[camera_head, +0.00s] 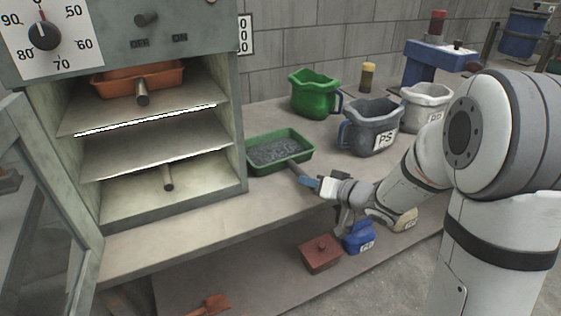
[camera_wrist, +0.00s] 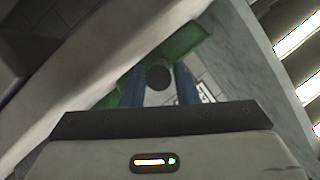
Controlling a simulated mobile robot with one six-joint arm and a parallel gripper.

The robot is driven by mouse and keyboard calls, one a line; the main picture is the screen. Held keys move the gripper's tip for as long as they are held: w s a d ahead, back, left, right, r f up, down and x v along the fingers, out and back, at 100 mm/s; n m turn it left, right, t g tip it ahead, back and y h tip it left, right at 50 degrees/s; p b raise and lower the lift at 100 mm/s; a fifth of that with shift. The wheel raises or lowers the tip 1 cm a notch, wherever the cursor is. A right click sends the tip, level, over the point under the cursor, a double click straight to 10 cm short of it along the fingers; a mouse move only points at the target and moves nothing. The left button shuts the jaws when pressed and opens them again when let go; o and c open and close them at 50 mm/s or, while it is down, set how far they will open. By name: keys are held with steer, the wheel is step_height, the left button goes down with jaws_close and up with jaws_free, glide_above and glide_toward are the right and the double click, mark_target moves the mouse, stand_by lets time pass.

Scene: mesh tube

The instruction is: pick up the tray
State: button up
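A green tray (camera_head: 262,169) filled with grey gravel sits on the bench just right of the oven, its dark handle (camera_head: 294,168) pointing toward my arm. My gripper (camera_head: 308,181), with blue fingers, is at the handle's near end. In the wrist view, the round end of the handle (camera_wrist: 158,77) shows between the two blue fingers of my gripper (camera_wrist: 160,85), with a small gap on each side. The fingers look open, and part of the green tray (camera_wrist: 185,42) shows beyond. An orange tray (camera_head: 168,80) with a handle is on the oven's upper shelf.
The oven (camera_head: 230,150) stands open at the left, its door (camera_head: 45,180) swung out. A green jug (camera_head: 315,95), a dark grey jug (camera_head: 375,130) and a white jug (camera_head: 425,105) stand behind and right of the tray. A red box (camera_head: 320,254) and blue container (camera_head: 358,238) are on the lower shelf.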

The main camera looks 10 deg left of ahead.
steer(key=shift+x, duration=0.95)
jaws_close()
steer(key=shift+r, duration=0.2)
step_height(320, 180, up, 18)
steer(key=p, duration=0.6)
steer(key=shift+f, duration=0.2)
steer(key=shift+r+p, duration=0.1)
steer(key=shift+p, duration=0.4)
